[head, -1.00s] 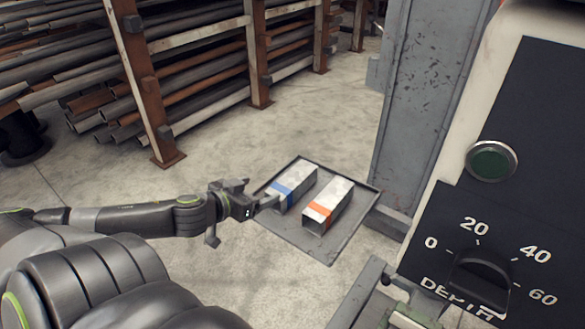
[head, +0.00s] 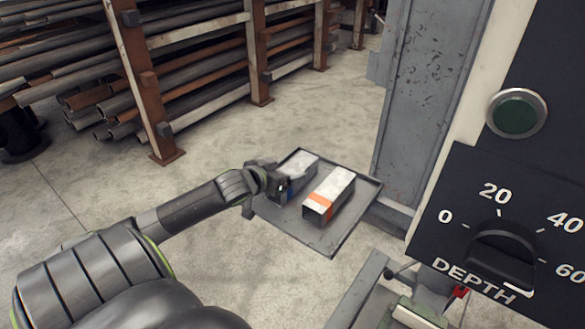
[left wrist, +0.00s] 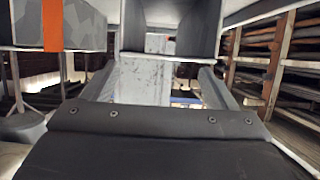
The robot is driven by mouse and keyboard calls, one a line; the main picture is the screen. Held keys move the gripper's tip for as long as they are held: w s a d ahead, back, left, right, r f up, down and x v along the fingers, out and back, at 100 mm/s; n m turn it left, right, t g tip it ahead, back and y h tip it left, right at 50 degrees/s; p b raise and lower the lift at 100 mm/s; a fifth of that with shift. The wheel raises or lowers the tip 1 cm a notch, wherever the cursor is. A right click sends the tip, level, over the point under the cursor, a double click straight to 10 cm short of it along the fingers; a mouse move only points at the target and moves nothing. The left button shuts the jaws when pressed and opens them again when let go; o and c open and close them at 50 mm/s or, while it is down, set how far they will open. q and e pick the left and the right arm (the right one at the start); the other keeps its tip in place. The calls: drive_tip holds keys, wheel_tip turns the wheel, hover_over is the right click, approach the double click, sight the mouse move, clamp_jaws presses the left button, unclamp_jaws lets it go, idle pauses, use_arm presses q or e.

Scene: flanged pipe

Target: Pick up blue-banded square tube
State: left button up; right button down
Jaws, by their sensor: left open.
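The blue-banded square tube (head: 302,165) lies on the left side of a dark tray (head: 343,238) in the head view. My left gripper (head: 284,187) is at its near end, over the blue band, and hides much of that end. Its jaws are open; contact with the tube cannot be told. In the left wrist view the two fingers of my left gripper (left wrist: 160,82) are spread apart. An open square tube end (left wrist: 170,28) shows above them, likely the blue-banded one. My right gripper is not in view.
An orange-banded square tube (head: 331,191) lies close on the right in the same tray. A grey column (head: 430,100) and a panel with a depth dial (head: 500,255) stand to the right. A rack of pipes (head: 200,75) is behind.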

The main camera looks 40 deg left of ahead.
sight(295, 167)
use_arm(q)
drive_tip(key=shift+p+x, duration=0.45)
drive_tip(key=shift+x, duration=2.1)
drive_tip(key=shift+s+f, duration=0.1)
drive_tip(key=c, duration=1.4)
